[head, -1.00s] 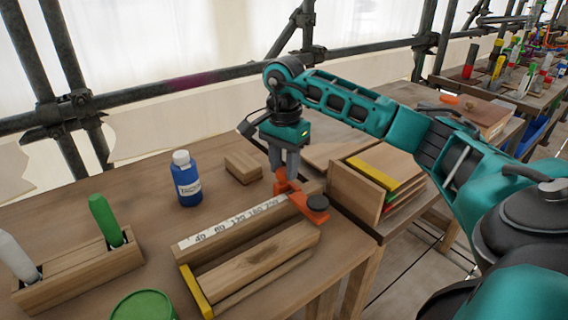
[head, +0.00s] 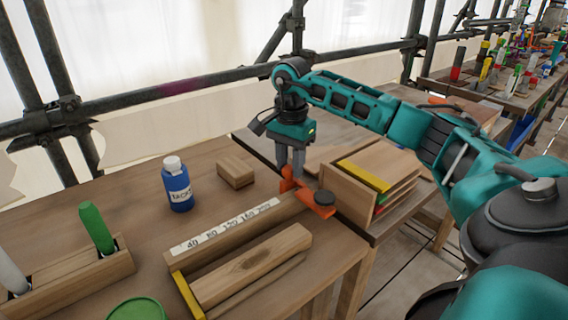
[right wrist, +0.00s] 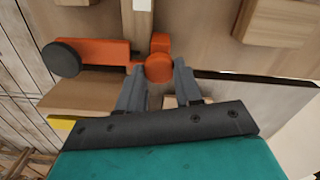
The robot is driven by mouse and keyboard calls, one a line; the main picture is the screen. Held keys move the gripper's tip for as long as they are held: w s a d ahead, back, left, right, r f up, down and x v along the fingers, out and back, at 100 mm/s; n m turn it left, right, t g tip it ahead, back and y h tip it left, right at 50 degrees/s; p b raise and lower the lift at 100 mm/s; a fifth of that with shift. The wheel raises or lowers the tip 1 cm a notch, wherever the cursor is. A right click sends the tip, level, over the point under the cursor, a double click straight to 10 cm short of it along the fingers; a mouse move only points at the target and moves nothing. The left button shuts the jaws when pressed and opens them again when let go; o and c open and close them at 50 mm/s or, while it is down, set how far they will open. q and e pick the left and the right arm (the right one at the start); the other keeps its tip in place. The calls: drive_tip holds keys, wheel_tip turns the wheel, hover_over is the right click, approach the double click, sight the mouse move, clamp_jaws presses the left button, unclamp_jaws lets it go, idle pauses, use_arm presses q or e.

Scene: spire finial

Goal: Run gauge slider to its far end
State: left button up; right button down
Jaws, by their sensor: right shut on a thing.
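The gauge is a wooden bar with a white number scale (head: 225,228) and a yellow end piece (head: 188,295). My right gripper (head: 291,173) is shut on the slider's upright orange post. In the right wrist view, the post (right wrist: 158,66) is between the fingers, and the slider's orange arm (right wrist: 105,51) and black knob (right wrist: 62,58) extend to the left. My left gripper is not in view.
A wooden rack with yellow and red parts (head: 350,195) stands close to the right of the slider. A blue bottle (head: 178,188), a small wood block (head: 236,173) and a holder with a green-handled tool (head: 97,228) stand left. Bare tabletop lies between them.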

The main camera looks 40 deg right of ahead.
drive_tip(key=shift+d, duration=0.2)
drive_tip(key=c, duration=0.8)
unclamp_jaws()
drive_tip(key=shift+o, duration=0.2)
drive_tip(key=shift+r, duration=0.1)
use_arm(q)
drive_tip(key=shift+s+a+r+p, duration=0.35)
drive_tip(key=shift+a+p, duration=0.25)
drive_tip(key=shift+p, duration=0.65)
use_arm(e)
wheel_tip(320, 180, up, 13)
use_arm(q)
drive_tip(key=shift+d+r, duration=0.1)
use_arm(e)
drive_tip(key=shift+s, duration=0.1)
